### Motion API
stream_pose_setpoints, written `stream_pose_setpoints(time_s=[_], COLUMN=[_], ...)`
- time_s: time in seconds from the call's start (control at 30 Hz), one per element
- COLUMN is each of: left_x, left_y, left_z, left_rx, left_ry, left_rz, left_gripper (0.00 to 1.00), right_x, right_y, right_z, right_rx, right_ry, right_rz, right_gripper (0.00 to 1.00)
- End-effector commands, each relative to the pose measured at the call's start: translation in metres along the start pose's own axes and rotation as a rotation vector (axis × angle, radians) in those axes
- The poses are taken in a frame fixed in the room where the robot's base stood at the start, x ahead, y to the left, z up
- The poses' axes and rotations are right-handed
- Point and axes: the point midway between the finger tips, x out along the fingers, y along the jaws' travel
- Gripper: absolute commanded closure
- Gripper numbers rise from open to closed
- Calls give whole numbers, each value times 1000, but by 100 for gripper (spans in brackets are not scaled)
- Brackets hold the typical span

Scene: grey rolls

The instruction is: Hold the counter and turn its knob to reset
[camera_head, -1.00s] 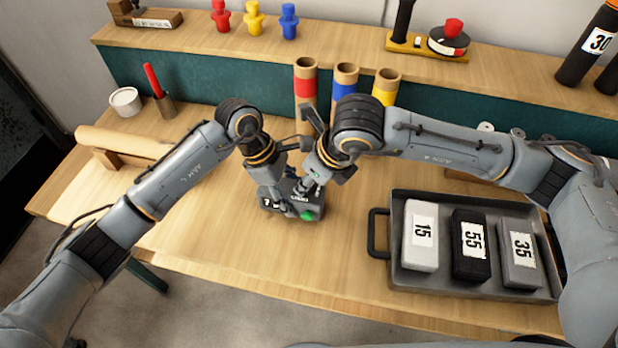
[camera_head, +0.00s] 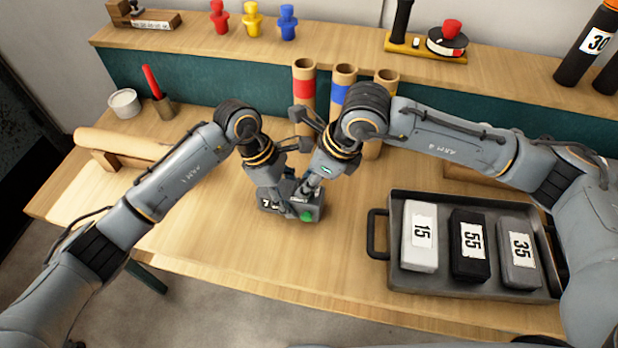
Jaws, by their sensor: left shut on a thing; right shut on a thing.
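The counter (camera_head: 270,204) is a small dark grey box with a white digit window on its left and a green button (camera_head: 307,216) at its front right. It rests on the wooden table in the head view. My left gripper (camera_head: 283,205) comes down on the counter's left and middle part and is shut on it. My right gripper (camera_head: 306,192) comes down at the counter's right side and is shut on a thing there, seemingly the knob. The knob itself is hidden by the fingers, and much of the counter's top is covered.
A grey tray (camera_head: 377,278) with blocks marked 15, 55 and 35 lies at the right. Cardboard tubes with red, blue and yellow bands (camera_head: 304,88) stand behind my grippers. The table in front of the counter is clear.

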Motion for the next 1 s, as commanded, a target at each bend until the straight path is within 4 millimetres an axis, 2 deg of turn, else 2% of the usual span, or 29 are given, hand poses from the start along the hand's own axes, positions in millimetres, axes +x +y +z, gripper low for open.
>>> stream_pose_setpoints(time_s=[0.1, 0.13, 0.23, 0.53, 0.67, 0.77, 1.0], left_x=[0, 0, 0, 0, 0, 0, 0], left_y=[0, 0, 0, 0, 0, 0, 0], left_z=[-1, -1, -1, -1, -1, -1, -1], left_rx=[-1, -1, -1, -1, -1, -1, -1], left_ry=[2, 2, 2, 2, 2, 2, 2], left_rz=[-2, -2, -2, -1, -1, -1, -1], left_gripper=[92, 92, 92, 92, 92, 92, 92], right_x=[0, 0, 0, -1, -10, -26, -78], right_y=[-1, -1, -1, 0, -1, -2, -2], right_z=[0, 0, 0, 0, 0, 1, 0], right_rx=[2, 2, 2, 2, 2, 1, 1], right_ry=[0, 0, 0, 0, -1, -3, -1], right_rz=[-3, -3, -3, -2, -3, -5, -7], right_gripper=[100, 67, 47, 46, 46, 46, 46])
